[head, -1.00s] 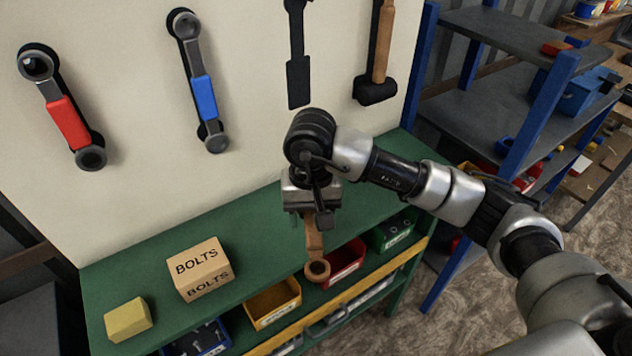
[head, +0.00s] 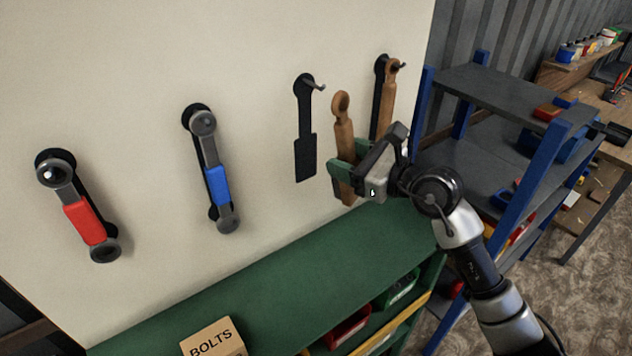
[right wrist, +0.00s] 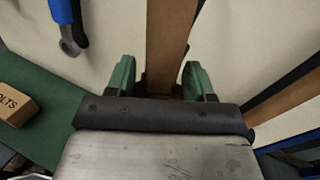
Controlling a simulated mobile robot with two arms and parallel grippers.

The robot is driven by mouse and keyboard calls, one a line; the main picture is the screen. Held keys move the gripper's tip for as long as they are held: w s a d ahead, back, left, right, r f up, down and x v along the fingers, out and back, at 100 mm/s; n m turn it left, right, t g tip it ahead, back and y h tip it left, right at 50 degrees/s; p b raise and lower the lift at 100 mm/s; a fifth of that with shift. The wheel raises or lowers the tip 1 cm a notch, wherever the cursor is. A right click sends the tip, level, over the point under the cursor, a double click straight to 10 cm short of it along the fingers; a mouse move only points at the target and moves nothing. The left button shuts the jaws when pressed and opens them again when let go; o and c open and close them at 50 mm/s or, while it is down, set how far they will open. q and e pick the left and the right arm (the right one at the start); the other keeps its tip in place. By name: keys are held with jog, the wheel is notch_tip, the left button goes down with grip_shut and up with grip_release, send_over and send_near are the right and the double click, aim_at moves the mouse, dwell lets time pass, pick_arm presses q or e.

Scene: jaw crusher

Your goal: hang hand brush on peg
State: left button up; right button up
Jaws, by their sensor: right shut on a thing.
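The hand brush (head: 342,122) has a wooden handle with a ring at its upper end. My right gripper (head: 343,175) is shut on it and holds it roughly upright, ring up, in front of the wall board. In the right wrist view its wooden handle (right wrist: 170,40) runs up between the green fingers. The brush's lower part is mostly hidden by the gripper. A metal peg (head: 318,87) sticks out at the top of a black brush-shaped outline (head: 305,150). The brush is to the right of this peg, apart from it. My left gripper is not in view.
A wooden-handled tool (head: 387,95) hangs on a peg to the right. A blue-gripped wrench (head: 216,185) and a red-gripped wrench (head: 85,220) hang to the left. The green bench (head: 260,290) below carries a BOLTS box (head: 210,340). A blue-framed shelf (head: 520,165) stands right.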

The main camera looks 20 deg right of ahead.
aim_at(311, 132)
jog(key=shift+w+d+r+m+t, duration=0.15)
jog(key=shift+d+r+t, duration=0.1)
jog(key=shift+d, duration=0.25)
jog(key=shift+w+d+r+m+t, duration=0.15)
jog(key=shift+d+r+t, duration=0.1)
jog(key=shift+d, duration=0.25)
jog(key=shift+x, duration=0.85)
jog(key=shift+w+a+f+b, duration=0.1)
jog(key=shift+w+a+b, duration=0.1)
jog(key=shift+w, duration=0.45)
jog(key=shift+w+a+f+b, duration=0.15)
jog(key=shift+w+a, duration=0.1)
jog(key=shift+w, duration=0.4)
jog(key=shift+w+a+f+b, duration=0.1)
jog(key=shift+w+a, duration=0.1)
jog(key=shift+w, duration=0.45)
jog(key=shift+w+a+b, duration=0.2)
jog(key=shift+w+a, duration=0.05)
jog(key=shift+w, duration=0.4)
jog(key=shift+w+a+b, duration=0.2)
jog(key=shift+w+a, duration=0.05)
jog(key=shift+w, duration=0.4)
jog(key=shift+c, duration=0.3)
jog(key=shift+w+f+b, duration=0.1)
jog(key=shift+f+b, duration=0.2)
jog(key=shift+b, duration=0.1)
jog(key=shift+f, duration=0.1)
jog(key=shift+a+f, duration=0.1)
jog(key=shift+f, duration=0.1)
